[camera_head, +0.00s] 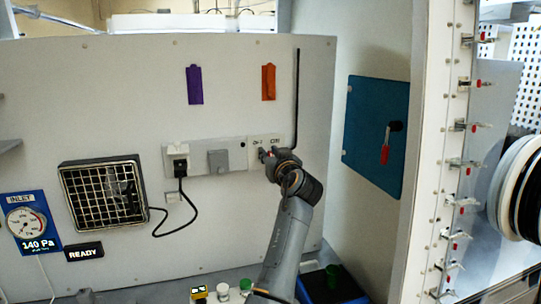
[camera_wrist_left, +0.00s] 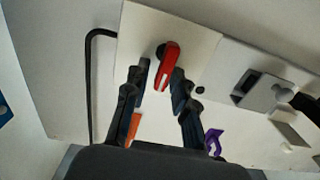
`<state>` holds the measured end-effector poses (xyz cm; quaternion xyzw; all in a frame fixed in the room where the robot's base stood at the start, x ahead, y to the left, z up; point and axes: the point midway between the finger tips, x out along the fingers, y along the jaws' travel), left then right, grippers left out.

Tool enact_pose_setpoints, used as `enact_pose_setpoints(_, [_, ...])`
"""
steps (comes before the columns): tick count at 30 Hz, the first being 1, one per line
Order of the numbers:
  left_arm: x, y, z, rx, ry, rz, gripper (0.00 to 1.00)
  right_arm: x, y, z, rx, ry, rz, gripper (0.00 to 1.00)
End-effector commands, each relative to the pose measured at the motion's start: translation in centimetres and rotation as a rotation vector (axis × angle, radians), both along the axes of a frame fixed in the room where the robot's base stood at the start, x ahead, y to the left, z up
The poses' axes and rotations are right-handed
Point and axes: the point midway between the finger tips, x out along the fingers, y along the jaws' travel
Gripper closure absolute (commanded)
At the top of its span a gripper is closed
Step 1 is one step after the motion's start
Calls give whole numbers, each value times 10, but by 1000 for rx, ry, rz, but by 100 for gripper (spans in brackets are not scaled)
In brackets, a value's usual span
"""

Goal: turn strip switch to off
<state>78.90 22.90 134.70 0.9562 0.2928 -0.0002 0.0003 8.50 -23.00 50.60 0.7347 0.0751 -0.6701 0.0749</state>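The strip switch is a red lever (camera_wrist_left: 171,68) on a pale plate (camera_wrist_left: 205,42) in the left wrist view. In the head view the plate (camera_head: 254,143) is at the right end of the wall strip, with small labels that I cannot read surely. My left gripper (camera_head: 266,155) is at this plate and hides much of the switch. In the left wrist view my left gripper (camera_wrist_left: 160,78) is open, with its fingertips apart on either side of the red lever. I cannot tell whether a finger touches it. My right gripper is not in view.
A plugged-in black cable (camera_head: 183,195) and a grey socket cover (camera_head: 218,161) are left of the switch. A thin black rod (camera_head: 297,85) stands just right of it. A blue panel with a red handle (camera_head: 385,153) is further right. A vent grille (camera_head: 105,192) is at left.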

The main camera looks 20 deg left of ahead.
Motion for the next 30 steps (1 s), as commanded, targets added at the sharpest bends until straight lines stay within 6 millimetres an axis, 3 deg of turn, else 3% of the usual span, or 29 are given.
enact_pose_setpoints(11, [0, 0, 6, 1, -2, 0, 66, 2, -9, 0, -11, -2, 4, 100])
enact_pose_setpoints(24, [1, 1, 81, 0, -1, 1, 66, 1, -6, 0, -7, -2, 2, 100])
enact_pose_setpoints(30, [1, 1, 98, -1, 1, 0, 66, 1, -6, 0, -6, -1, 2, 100])
